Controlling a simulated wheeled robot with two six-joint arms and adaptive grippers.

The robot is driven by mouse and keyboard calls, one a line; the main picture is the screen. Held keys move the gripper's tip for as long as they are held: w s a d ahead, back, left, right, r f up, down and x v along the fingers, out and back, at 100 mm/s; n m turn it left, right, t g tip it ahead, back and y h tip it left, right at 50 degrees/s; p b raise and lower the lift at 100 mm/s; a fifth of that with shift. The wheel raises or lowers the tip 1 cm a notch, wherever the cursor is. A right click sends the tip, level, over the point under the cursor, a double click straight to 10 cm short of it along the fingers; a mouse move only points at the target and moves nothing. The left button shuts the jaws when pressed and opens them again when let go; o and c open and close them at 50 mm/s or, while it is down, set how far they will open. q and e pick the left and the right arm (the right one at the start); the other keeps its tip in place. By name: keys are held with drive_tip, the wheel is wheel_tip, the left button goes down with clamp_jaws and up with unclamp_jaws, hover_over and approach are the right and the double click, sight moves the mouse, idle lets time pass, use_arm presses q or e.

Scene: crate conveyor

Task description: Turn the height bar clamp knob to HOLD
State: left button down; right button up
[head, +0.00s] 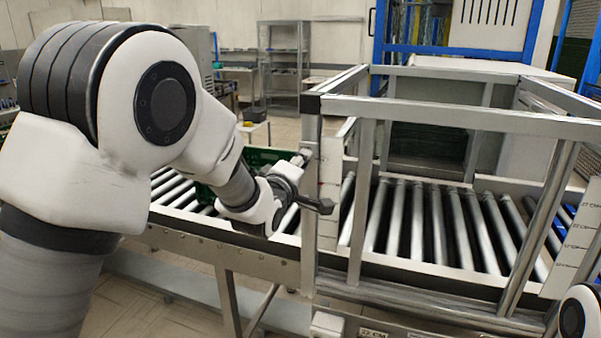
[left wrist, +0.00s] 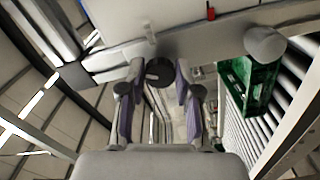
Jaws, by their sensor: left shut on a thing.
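The clamp knob (left wrist: 158,69) is a dark round knob on a light metal bar, seen in the left wrist view. It bears a small pale mark, too small to read. My left gripper (left wrist: 160,76) has its two fingers on either side of the knob and is shut on it. In the head view my left gripper (head: 314,181) is at the left upright of the metal frame (head: 311,190), and the knob is not clearly visible there. No HOLD lettering can be read. My right gripper is not in view; only part of my right arm shows at the bottom right.
The frame stands over a roller conveyor (head: 420,225). A green crate (head: 262,157) sits on the rollers behind my left gripper; it also shows in the left wrist view (left wrist: 262,92). A scale plate with centimetre marks (head: 577,240) is at the right. A small red piece (left wrist: 211,14) is above the bar.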

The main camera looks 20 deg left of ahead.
use_arm(q)
drive_tip(key=n+b, duration=0.2)
drive_tip(key=n, duration=0.3)
drive_tip(key=shift+n, duration=0.4)
idle(0.3)
drive_tip(key=c, duration=0.8)
unclamp_jaws()
drive_tip(key=shift+s, duration=0.1)
drive_tip(key=s, duration=1.1)
drive_tip(key=shift+s+a, duration=0.25)
drive_tip(key=shift+s, duration=0.15)
drive_tip(key=shift+f, duration=0.15)
